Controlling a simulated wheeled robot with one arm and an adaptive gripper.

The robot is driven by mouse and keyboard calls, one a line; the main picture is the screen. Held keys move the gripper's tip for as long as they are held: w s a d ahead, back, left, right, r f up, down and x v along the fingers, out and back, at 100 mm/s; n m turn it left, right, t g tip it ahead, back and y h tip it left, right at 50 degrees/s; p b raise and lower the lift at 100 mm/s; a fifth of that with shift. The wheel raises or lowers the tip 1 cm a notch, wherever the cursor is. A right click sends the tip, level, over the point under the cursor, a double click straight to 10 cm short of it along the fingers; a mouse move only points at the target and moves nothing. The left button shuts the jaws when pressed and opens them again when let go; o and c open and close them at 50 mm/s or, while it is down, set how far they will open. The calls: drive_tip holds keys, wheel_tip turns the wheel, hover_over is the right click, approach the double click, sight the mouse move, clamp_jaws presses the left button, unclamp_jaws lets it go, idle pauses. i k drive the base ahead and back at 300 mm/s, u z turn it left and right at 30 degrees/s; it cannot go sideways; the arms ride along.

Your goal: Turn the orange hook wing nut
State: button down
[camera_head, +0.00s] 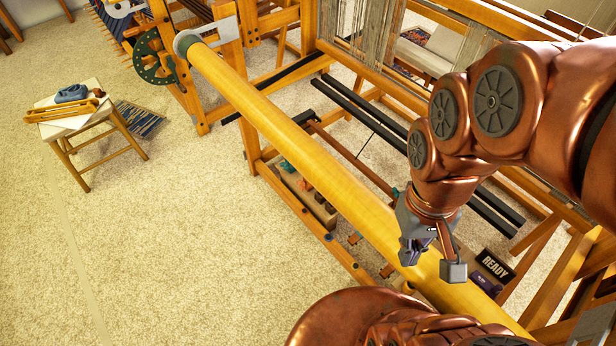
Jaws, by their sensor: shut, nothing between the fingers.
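My gripper (432,262) is in the lower right, pointing down over the long yellow beam (290,130) of the loom. It is shut, with nothing held in it. It covers part of the beam, and I cannot tell whether it touches it. Small orange-brown pieces show along the loom's lower rail, one left of my gripper (355,239) and one closer to it (387,270). They are too small to tell whether either is the orange hook wing nut. Another small orange piece (303,184) lies in a wooden tray farther left.
The wooden tray (325,214) sits below the beam. A black READY sign (495,266) stands right of my gripper. Dark treadle bars (375,125) cross the loom's inside. A stool (75,125) stands at the left. The carpet at lower left is clear.

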sight(302, 184)
drive_tip(key=z, duration=0.05)
drive_tip(key=k, duration=0.65)
drive_tip(key=u, duration=0.75)
drive_tip(key=i, duration=1.45)
